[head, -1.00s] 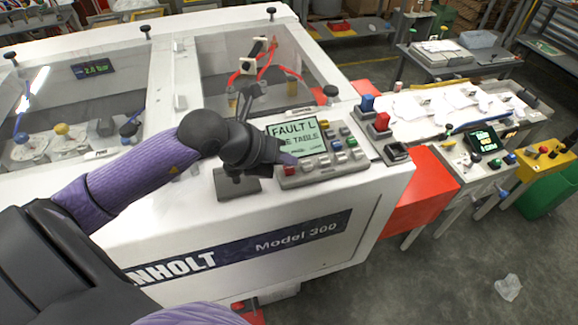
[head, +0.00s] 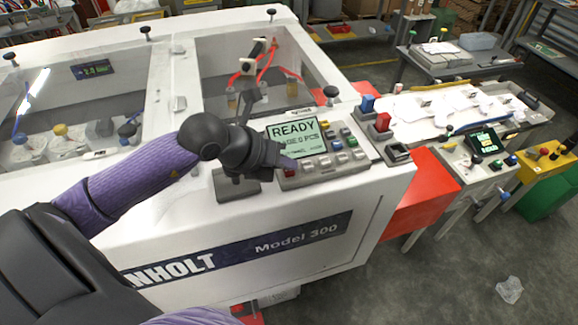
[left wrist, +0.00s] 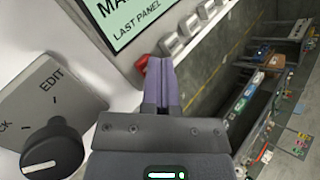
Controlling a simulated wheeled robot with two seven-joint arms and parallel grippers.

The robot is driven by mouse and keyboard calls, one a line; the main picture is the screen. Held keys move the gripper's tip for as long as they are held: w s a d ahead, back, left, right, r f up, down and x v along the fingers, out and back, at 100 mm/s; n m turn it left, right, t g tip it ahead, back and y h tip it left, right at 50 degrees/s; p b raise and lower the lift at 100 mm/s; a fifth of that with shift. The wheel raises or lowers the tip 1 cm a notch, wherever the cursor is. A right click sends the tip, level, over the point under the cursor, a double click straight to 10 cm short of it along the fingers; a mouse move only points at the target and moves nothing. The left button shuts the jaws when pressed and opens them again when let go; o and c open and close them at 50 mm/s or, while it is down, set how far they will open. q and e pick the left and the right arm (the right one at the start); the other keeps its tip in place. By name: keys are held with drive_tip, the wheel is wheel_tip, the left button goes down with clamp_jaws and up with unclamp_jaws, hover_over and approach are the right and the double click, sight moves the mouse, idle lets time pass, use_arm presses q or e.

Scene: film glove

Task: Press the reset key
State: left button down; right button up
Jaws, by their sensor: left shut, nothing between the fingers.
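The control panel (head: 345,162) is a grey keypad with a lit screen (head: 296,137) and rows of small keys. The screen reads "READY". A red key (head: 290,172) sits at the panel's lower left corner; its label is not readable. It also shows in the left wrist view (left wrist: 141,65), partly hidden by my fingers. My left gripper (head: 287,163) is shut and empty, its purple fingertips at the red key. In the left wrist view the shut fingers (left wrist: 165,85) reach to the key; I cannot tell whether they touch it. My right gripper is out of view.
A selector knob (left wrist: 52,150) marked "EDIT" is left of the fingers in the wrist view. Right of the panel stand blue (head: 367,105) and red (head: 381,124) buttons. A clear cover (head: 250,70) lies behind. The floor at lower right is open, with a crumpled bag (head: 509,289).

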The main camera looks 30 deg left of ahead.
sight(286, 173)
use_arm(q)
drive_tip(key=shift+r+p, duration=0.7)
drive_tip(key=shift+r, duration=0.15)
wheel_tip(286, 173, up, 5)
drive_tip(key=p, duration=0.4)
drive_tip(key=shift+r, duration=0.1)
idle(0.5)
